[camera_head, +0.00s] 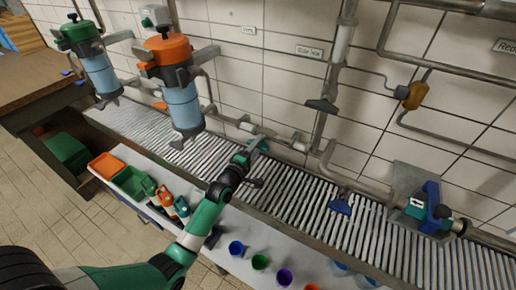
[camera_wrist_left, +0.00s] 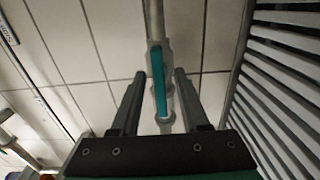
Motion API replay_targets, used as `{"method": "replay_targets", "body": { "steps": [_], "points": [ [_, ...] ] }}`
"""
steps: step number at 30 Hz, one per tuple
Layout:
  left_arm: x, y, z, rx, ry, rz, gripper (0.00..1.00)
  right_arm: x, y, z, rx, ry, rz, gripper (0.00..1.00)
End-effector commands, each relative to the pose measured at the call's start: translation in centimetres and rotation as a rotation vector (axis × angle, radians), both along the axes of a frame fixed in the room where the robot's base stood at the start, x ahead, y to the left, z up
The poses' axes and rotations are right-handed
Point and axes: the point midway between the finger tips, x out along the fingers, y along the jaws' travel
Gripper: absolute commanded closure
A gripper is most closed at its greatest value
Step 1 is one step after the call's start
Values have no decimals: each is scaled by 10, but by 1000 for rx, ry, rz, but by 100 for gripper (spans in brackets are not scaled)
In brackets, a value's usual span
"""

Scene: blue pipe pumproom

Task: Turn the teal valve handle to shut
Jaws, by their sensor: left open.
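The teal valve handle (camera_wrist_left: 158,83) is a narrow bar on a grey pipe against the tiled wall. In the left wrist view it stands upright in the picture, between the two fingers of my left gripper (camera_wrist_left: 160,74), with gaps on both sides. In the head view a small part of the teal handle (camera_head: 263,144) shows just beyond my left gripper (camera_head: 256,148), which hides the rest. My left gripper is open and holds nothing. My right gripper is not in view.
A slatted metal grating (camera_head: 320,203) runs below the wall pipes. An orange-topped filter vessel (camera_head: 182,100) and a green-topped one (camera_head: 99,70) hang at the left. A blue-and-green pump (camera_head: 432,208) is at the right. Coloured cups and bins stand on the front shelf.

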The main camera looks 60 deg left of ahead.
Motion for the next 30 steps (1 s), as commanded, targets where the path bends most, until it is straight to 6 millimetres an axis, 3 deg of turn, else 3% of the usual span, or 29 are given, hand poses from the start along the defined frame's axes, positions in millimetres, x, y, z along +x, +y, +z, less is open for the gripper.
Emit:
{"method": "replay_targets", "body": {
  "steps": [7,13,15,30],
  "points": [
    [1,0,0,-1,1,0,57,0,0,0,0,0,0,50],
    [1,0,0,-1,1,0,93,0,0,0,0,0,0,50],
    [1,0,0,0,0,0,100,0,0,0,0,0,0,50],
    [1,0,1,26,17,0,100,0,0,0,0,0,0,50]
  ]
}}
